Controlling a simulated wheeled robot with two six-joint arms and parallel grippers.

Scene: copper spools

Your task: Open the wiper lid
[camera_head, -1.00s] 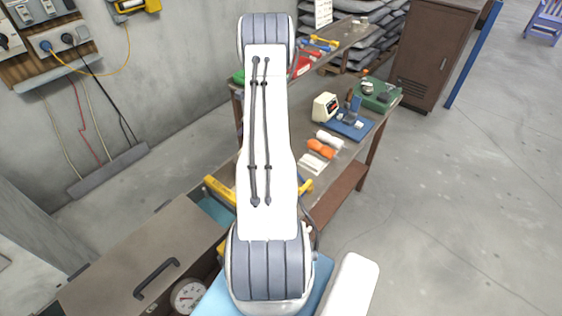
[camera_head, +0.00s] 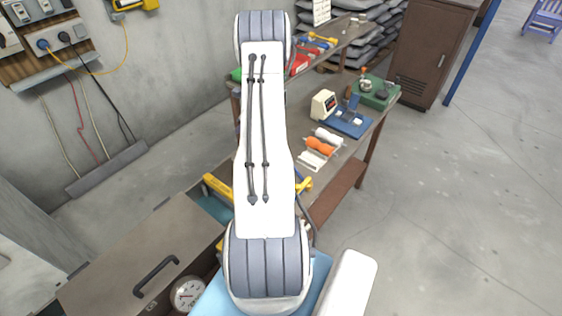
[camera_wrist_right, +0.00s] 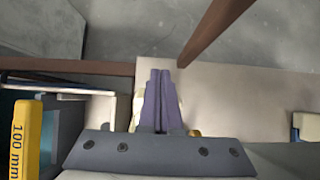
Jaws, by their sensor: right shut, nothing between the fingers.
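My right gripper (camera_wrist_right: 161,76) shows in the right wrist view with its two purple-grey fingers together and nothing between them. The fingers are over or beside a pale bench surface (camera_wrist_right: 235,100), with a cream piece (camera_wrist_right: 139,82) just behind them. I cannot tell whether they touch it. In the head view my white arm covers the middle of the bench and hides the fingertips. A brown lid-like panel (camera_head: 120,245) with a black handle (camera_head: 156,276) lies at lower left. I cannot tell whether it is the wiper lid. My left gripper is not in view.
A yellow block marked 100 mm (camera_wrist_right: 25,135) is left of the gripper. A round gauge (camera_head: 187,294) is at lower left. White and orange rolls (camera_head: 319,146), a blue-based device (camera_head: 347,124) and a green box (camera_head: 377,95) stand on the bench.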

